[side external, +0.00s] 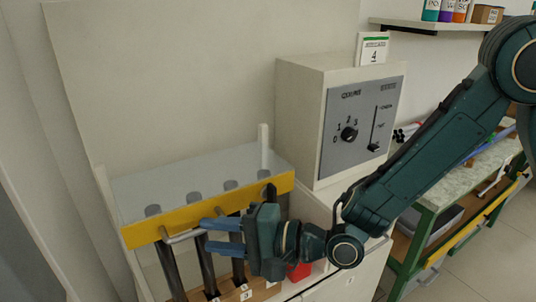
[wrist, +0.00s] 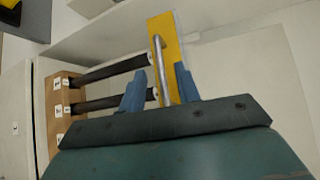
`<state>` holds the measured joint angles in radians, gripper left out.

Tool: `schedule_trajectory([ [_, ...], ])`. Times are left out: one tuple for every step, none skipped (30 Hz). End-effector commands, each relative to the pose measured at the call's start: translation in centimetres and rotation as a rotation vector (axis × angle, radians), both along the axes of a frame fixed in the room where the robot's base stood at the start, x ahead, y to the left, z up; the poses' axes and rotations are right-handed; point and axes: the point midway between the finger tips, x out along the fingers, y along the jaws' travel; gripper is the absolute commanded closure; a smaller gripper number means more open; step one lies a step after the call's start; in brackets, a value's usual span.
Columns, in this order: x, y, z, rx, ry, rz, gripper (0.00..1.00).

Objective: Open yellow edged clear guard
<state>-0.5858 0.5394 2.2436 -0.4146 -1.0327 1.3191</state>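The clear guard (side external: 215,181) lies roughly flat over the tops of several dark rods in the side external view. Its yellow edge (side external: 207,211) runs along the front and also shows in the wrist view (wrist: 165,28). A metal bar handle (side external: 182,237) is fixed to that edge. My gripper (side external: 205,235) is in front of the handle, its blue fingers pointing left. In the wrist view my gripper (wrist: 160,84) is open, with the handle (wrist: 161,72) between its fingers. Gaps show on both sides of the bar. The fingers hide part of the handle in the side external view.
Dark rods (side external: 171,268) stand in a labelled wooden block (side external: 262,292) below the guard. A grey control panel (side external: 360,122) with knob and slider is on a box to the right. A red object (side external: 299,271) sits below my wrist.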

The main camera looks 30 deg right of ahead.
Motion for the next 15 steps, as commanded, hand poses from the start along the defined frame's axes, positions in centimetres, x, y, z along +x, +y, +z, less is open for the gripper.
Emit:
schedule_trajectory([
  [0.5, 0.5, -0.1, 0.000, 0.000, 0.002, 0.67],
  [0.7, 0.8, -0.2, 0.000, -0.001, 0.001, 0.67],
  [1.1, 1.1, -0.2, 0.002, 0.000, 0.001, 0.67],
  [1.3, 1.4, -0.3, 0.000, -0.001, 0.001, 0.67],
  [1.5, 1.6, -0.3, 0.001, -0.001, 0.001, 0.67],
  [1.8, 1.9, -0.4, 0.001, 0.001, 0.001, 0.67],
  [2.0, 2.1, -0.4, 0.000, 0.000, 0.001, 0.67],
  [2.2, 2.3, -0.4, 0.000, -0.001, 0.001, 0.67],
  [2.4, 2.5, -0.5, 0.000, 0.000, 0.000, 0.67],
  [2.6, 2.7, -0.5, 0.001, 0.001, 0.000, 0.67],
  [2.7, 2.8, -0.6, 0.001, 0.001, 0.000, 0.67],
  [2.9, 2.9, -0.6, 0.001, 0.000, 0.000, 0.67],
  [3.0, 3.0, -0.6, 0.000, 0.000, 0.000, 0.67],
  [3.1, 3.1, -0.6, 0.000, 0.000, 0.000, 0.67],
  [3.1, 3.2, -0.6, 0.000, 0.000, -0.001, 0.67],
])
